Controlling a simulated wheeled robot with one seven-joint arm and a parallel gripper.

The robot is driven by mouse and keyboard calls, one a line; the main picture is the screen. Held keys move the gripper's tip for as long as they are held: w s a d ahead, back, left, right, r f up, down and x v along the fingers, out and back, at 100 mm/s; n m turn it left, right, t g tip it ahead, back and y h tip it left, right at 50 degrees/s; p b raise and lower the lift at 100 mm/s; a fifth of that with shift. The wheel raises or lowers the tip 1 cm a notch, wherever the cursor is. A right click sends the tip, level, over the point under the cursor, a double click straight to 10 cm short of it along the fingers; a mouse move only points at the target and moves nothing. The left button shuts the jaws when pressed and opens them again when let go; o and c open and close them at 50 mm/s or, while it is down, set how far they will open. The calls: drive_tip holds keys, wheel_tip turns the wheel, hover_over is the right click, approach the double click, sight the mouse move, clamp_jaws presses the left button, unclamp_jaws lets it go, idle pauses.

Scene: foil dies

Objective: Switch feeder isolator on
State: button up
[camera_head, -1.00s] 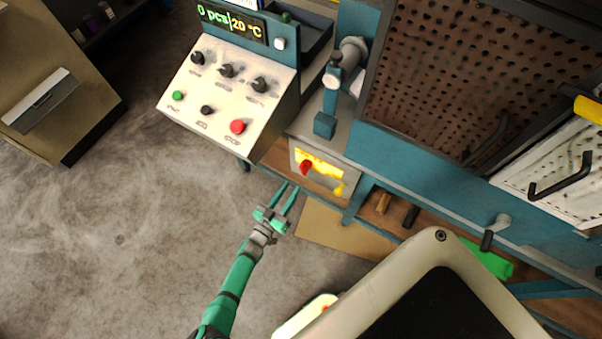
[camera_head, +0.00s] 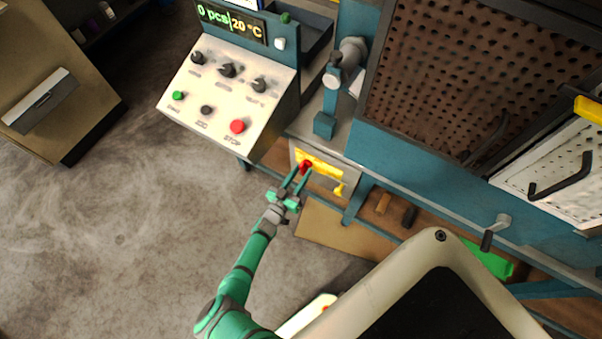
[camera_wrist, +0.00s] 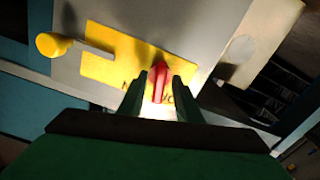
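The feeder isolator is a red rotary handle (camera_head: 305,166) on a yellow plate (camera_head: 326,171), set on a grey box under the bench. In the wrist view the red handle (camera_wrist: 158,80) stands between the fingertips, lined up roughly along them. My gripper (camera_head: 297,179) is open, with its two green fingers on either side of the handle; the wrist view shows the gripper (camera_wrist: 160,92) with gaps beside the handle. Whether a finger touches it I cannot tell. The lettering on the plate is partly hidden by the fingers and handle.
A yellow knob on a grey shank (camera_wrist: 55,45) sticks out beside the plate; it also shows in the head view (camera_head: 339,189). A control panel (camera_head: 215,100) with knobs and buttons stands above left. A bench leg (camera_head: 356,202) is to the right. Open floor (camera_head: 110,230) lies left.

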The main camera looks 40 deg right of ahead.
drive_tip(key=shift+c, duration=0.7)
clamp_jaws()
drive_tip(key=shift+m, duration=1.6)
drive_tip(key=shift+o, duration=0.7)
unclamp_jaws()
drive_tip(key=v, duration=1)
drive_tip(key=shift+s+a, duration=0.15)
drive_tip(key=shift+a, duration=0.25)
